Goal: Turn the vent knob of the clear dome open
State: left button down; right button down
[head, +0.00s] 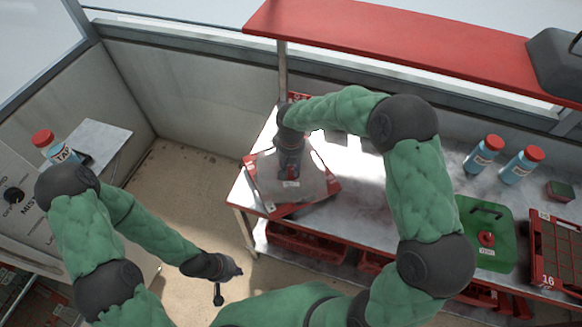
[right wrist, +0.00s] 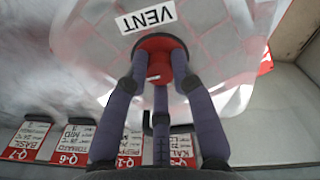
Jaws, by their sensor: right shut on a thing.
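The clear dome (right wrist: 85,45) fills the upper part of the right wrist view, with a white VENT label (right wrist: 146,17) on it. The red vent knob (right wrist: 153,63) sits below the label, between the fingers of my right gripper (right wrist: 156,82), which is shut on it. In the head view the dome (head: 312,180) sits over a red tray (head: 322,200) at the left end of the bench, and my right gripper (head: 290,165) reaches down onto it and hides the knob. My left gripper (head: 218,290) hangs over the floor, away from the dome; its fingers are too small to read.
Red-capped blue bottles (head: 484,154) stand at the bench's right. A green lid (head: 486,240) with a red knob and a red tray marked 16 (head: 556,255) lie near the front right. Several plant labels (right wrist: 72,145) show below the dome. A side stand (head: 100,140) is at the left.

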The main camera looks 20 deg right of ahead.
aim_at(291, 169)
jog(key=c, duration=1)
grip_release()
notch_tip(291, 169, up, 12)
jog(key=shift+r, duration=0.1)
